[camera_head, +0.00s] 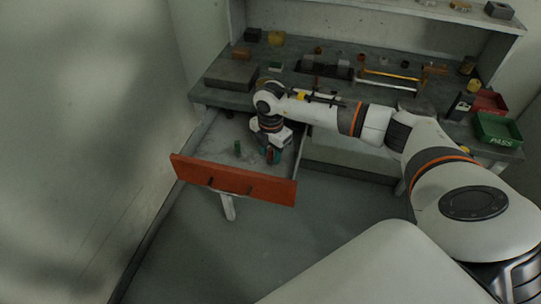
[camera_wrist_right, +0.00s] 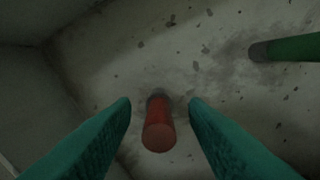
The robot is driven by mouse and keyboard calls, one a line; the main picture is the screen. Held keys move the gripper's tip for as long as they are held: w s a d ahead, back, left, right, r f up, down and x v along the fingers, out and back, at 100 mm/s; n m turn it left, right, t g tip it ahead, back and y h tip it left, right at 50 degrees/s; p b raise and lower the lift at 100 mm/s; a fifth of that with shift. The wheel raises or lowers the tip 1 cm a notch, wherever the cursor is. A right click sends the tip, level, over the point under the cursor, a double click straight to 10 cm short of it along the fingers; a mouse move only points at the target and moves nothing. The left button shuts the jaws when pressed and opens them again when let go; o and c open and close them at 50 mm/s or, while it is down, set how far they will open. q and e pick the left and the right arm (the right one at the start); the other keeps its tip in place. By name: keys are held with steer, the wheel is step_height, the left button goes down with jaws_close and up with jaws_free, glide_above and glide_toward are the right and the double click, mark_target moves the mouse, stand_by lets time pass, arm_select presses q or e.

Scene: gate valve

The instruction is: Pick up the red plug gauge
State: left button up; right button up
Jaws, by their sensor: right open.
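The red plug gauge (camera_wrist_right: 158,132) stands on the drawer floor between the two green fingers of my right gripper (camera_wrist_right: 160,115) in the right wrist view. The fingers are open, with a gap on each side of the gauge. In the head view my right gripper (camera_head: 271,155) points down into the open drawer, and the gauge is hard to make out beside its fingers. A green plug gauge (camera_head: 237,147) stands in the drawer to the left; it also shows at the upper right of the right wrist view (camera_wrist_right: 290,48). My left gripper is not in view.
The drawer (camera_head: 215,140) is pulled out, with an orange-red front (camera_head: 232,181). Its walls surround my right gripper. The workbench (camera_head: 345,92) above holds a grey block (camera_head: 231,75) and several small parts. A green PASS bin (camera_head: 497,130) and a red bin (camera_head: 490,102) are at the right.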

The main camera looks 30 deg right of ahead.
jaws_close()
steer(key=shift+r, duration=0.15)
